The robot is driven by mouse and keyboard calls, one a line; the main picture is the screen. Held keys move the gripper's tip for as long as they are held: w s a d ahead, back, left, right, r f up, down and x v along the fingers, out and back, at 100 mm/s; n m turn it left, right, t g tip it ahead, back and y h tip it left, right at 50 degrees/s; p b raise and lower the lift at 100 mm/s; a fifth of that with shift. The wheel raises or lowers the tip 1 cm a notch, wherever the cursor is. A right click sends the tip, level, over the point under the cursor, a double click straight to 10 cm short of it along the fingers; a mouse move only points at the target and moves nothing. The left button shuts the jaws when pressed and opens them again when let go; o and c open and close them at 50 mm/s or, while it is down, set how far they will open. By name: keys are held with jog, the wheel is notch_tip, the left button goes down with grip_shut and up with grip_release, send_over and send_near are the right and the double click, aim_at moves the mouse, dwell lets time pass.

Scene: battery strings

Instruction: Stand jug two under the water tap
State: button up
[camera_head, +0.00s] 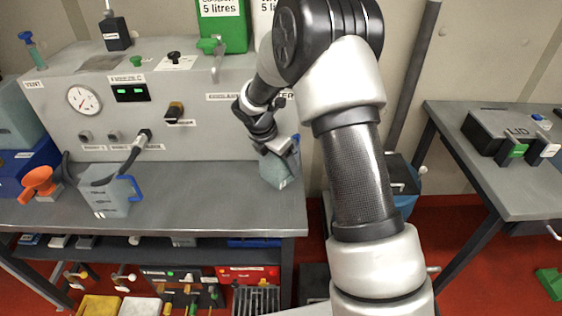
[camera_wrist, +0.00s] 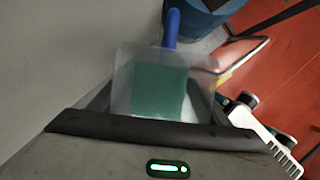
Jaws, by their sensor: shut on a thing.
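A translucent jug with a blue handle (camera_head: 279,172) is at my gripper (camera_head: 277,147), near the right end of the bench. In the wrist view the same jug (camera_wrist: 122,82) shows a green area inside or behind its wall, and its blue handle points up the picture. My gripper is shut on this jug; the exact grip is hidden. I cannot tell whether its base touches the bench. A second jug (camera_head: 105,193) with a blue handle stands on the bench at left. No jug number is readable. The water tap is not clearly visible; my arm covers a label ending in "TER".
The grey bench (camera_head: 215,205) is clear between the jugs. A grey panel (camera_head: 205,135) with a gauge rises behind. A green 5-litre container (camera_head: 222,25) with a tap is above it. A second table (camera_head: 500,180) is at right.

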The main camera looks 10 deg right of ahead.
jog(key=shift+r, duration=0.15)
jog(key=o, duration=1.5)
jog(key=shift+f, duration=0.2)
jog(key=shift+r, duration=0.3)
jog(key=v, duration=0.7)
jog(key=shift+s+r+p, duration=0.1)
jog(key=shift+r+p, duration=0.05)
jog(key=shift+p, duration=0.15)
